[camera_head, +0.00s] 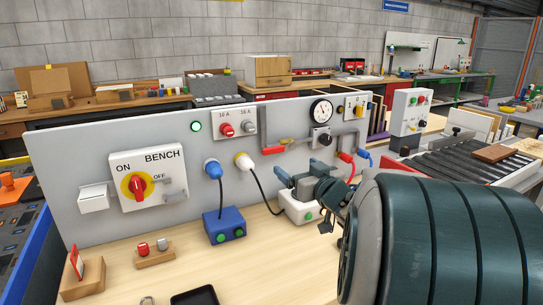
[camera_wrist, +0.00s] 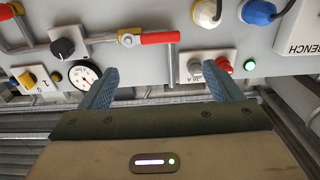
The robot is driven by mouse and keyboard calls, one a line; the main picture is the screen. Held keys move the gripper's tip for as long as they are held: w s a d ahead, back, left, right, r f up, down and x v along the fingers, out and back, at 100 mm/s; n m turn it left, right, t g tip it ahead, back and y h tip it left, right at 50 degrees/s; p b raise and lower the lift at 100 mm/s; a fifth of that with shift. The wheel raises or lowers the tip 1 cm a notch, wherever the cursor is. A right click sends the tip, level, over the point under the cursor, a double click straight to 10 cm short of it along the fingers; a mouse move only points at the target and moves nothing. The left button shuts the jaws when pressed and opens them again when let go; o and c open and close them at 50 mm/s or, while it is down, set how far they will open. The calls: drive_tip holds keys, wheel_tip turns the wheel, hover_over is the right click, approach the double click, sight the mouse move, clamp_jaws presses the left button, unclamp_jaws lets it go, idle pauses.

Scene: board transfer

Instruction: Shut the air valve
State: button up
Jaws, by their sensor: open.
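The air valve (camera_head: 273,150) is on the upright grey panel, with a red lever lying along the grey pipe. My gripper (camera_head: 305,180) is in front of the panel, below and a little right of the valve in the head view. In the wrist view my gripper (camera_wrist: 160,80) is open and empty, and the lever lies beyond the gap between the fingertips, apart from them.
A black knob (camera_head: 321,138) and a gauge (camera_head: 321,110) are right of the valve. A blue box (camera_head: 224,226) and a white box (camera_head: 297,207) stand on the bench (camera_head: 190,270).

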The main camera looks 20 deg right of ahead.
sight(274, 150)
drive_tip(key=w, duration=1.1)
drive_tip(key=shift+w+a, duration=0.2)
drive_tip(key=shift+w, duration=0.1)
drive_tip(key=shift+c, duration=0.3)
drive_tip(key=c, duration=1.3)
drive_tip(key=shift+a, duration=0.1)
drive_tip(key=shift+c, duration=0.2)
